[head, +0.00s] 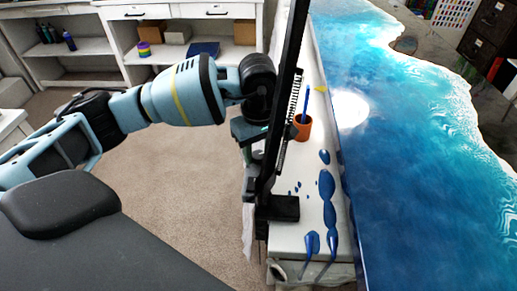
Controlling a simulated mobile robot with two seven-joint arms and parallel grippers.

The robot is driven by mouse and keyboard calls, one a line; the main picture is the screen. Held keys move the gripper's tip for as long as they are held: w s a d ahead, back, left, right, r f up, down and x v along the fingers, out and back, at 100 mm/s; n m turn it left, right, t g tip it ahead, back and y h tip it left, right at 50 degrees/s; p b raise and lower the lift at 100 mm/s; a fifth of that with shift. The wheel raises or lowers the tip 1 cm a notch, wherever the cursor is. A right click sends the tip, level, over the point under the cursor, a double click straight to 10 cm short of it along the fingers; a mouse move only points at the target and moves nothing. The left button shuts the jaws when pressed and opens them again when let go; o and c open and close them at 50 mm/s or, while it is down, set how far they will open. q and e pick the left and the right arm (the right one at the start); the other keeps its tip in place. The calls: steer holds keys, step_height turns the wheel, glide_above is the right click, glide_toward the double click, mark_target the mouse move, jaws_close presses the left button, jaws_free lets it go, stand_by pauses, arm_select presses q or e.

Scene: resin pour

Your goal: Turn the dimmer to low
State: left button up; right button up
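My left arm reaches in from the left, and its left gripper (254,137) is up against a black upright arm with a spring (284,110). This looks like a lamp arm, held by a black clamp (282,208) at the edge of the white table. The gripper's fingertips are partly hidden against the dark post, so I cannot tell whether they are open or shut, or touching anything. I cannot make out the dimmer; it may be hidden by the gripper or the post. My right gripper is not in view.
A blue and white resin slab (420,130) fills the right side. An orange cup (302,127) with a blue stick stands on the white table (312,180), near blue resin spills (326,185). White shelves (95,45) stand at the back. The carpet (180,190) between is clear.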

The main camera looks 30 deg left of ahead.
arm_select(q)
steer(key=c, duration=0.7)
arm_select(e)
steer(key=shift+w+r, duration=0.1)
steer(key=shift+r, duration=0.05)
arm_select(q)
steer(key=n+p, duration=0.1)
steer(key=n, duration=0.4)
steer(key=shift+r+n+p, duration=0.15)
steer(key=shift+n+p, duration=0.15)
steer(key=shift+p, duration=0.1)
steer(key=n+p, duration=0.2)
steer(key=n, duration=0.2)
steer(key=shift+n, duration=0.3)
steer(key=n+p, duration=0.2)
steer(key=n, duration=0.2)
steer(key=shift+r+n, duration=0.1)
steer(key=shift+n, duration=0.2)
steer(key=n+p, duration=0.2)
steer(key=n, duration=0.2)
steer(key=shift+n, duration=0.6)
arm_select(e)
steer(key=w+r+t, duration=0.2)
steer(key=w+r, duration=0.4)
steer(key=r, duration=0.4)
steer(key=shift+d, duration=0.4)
arm_select(q)
steer(key=shift+f+p, duration=0.2)
steer(key=shift+p, duration=0.1)
